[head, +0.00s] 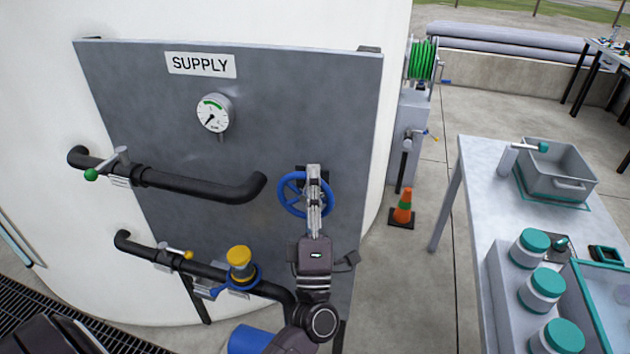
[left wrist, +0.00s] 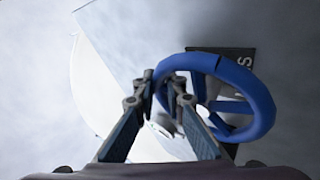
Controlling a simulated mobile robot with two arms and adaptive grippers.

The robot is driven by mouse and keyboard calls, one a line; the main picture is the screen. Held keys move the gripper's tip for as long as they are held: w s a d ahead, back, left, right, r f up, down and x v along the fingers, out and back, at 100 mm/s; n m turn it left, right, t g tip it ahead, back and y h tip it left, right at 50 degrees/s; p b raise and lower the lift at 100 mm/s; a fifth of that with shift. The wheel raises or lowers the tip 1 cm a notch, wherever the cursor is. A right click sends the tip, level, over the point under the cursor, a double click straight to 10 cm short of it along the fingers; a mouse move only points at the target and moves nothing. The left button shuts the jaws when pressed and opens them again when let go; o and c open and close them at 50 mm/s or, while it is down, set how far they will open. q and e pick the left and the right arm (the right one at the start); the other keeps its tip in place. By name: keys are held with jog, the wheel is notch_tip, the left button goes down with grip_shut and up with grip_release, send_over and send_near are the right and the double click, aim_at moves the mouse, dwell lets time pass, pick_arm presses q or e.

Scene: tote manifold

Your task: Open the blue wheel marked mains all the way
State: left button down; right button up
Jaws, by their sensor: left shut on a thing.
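The blue wheel (head: 291,193) is mounted at the lower right of the grey supply panel (head: 290,110). My left gripper (head: 314,190) reaches up in front of it and covers its right part. In the left wrist view the wheel (left wrist: 262,95) fills the right side, and the gripper's fingertips (left wrist: 165,88) are closed on the left part of its rim. A dark plate (left wrist: 238,55) behind the wheel shows only part of its lettering. My right gripper is in neither view.
Black pipes with a green-knobbed lever (head: 92,174) and a yellow-capped fitting (head: 240,257) run left of the wheel. A gauge (head: 214,113) is above. An orange cone (head: 403,208) and a table (head: 480,165) with a tote (head: 560,172) stand to the right.

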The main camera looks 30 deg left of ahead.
pick_arm(q)
jog(key=shift+r, duration=0.1)
dwell(0.3)
jog(key=c, duration=2.2)
grip_release()
jog(key=shift+c, duration=0.2)
jog(key=v, duration=1.2)
jog(key=shift+w+d, duration=0.1)
